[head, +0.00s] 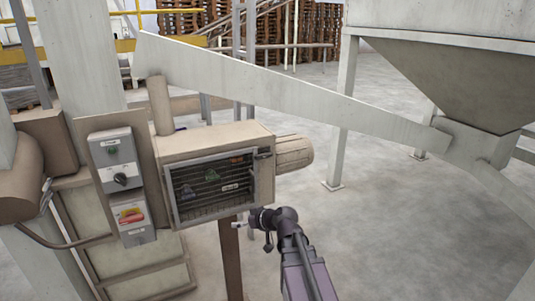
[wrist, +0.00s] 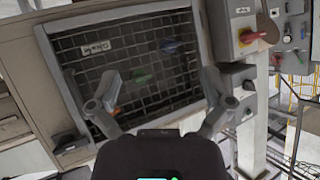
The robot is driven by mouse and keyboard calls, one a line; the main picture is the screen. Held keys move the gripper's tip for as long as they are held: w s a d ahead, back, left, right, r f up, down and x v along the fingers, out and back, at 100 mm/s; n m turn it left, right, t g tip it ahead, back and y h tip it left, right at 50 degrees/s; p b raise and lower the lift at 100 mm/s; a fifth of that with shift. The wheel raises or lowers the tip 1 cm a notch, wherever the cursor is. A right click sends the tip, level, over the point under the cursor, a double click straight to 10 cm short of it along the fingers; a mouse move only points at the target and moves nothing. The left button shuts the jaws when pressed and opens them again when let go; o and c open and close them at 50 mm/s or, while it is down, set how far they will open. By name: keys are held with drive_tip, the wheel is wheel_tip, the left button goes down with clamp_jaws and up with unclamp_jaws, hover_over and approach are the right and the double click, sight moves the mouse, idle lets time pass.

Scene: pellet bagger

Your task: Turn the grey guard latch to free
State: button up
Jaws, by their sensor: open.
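The guard latch (head: 263,155) is a small dark grey handle at the upper right edge of the meshed guard (head: 212,187). It seems to lie roughly level across the frame edge; its exact turn is hard to read. In the wrist view, which is turned over, the latch (wrist: 68,143) shows at the lower left, beside the guard frame. My gripper (head: 240,225) is below the guard's lower right corner in the head view, apart from the latch. In the wrist view my gripper (wrist: 160,88) has its fingers spread, with nothing between them and the guard mesh beyond.
A grey switch box (head: 115,160) with a black knob and a red-handled switch box (head: 132,217) stand left of the guard. A motor (head: 294,153) sticks out right of the housing. A sloped chute (head: 290,90) crosses above. The floor (head: 400,220) at right is mostly clear.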

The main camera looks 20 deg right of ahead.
drive_tip(key=w+d+r+m+t+h+p, duration=0.1)
drive_tip(key=w+d+r+t+h, duration=0.1)
drive_tip(key=d+r+t, duration=0.2)
drive_tip(key=w+d+r+m+t+h+p, duration=0.1)
drive_tip(key=w+d+r+m+t+h, duration=0.1)
drive_tip(key=d+r, duration=0.6)
drive_tip(key=d+t+h, duration=0.1)
drive_tip(key=d, duration=0.4)
drive_tip(key=shift+w+d+t+h, duration=0.25)
drive_tip(key=shift+d+t+h, duration=0.05)
drive_tip(key=shift+t, duration=0.1)
drive_tip(key=shift+w+r, duration=0.1)
drive_tip(key=shift+r, duration=0.05)
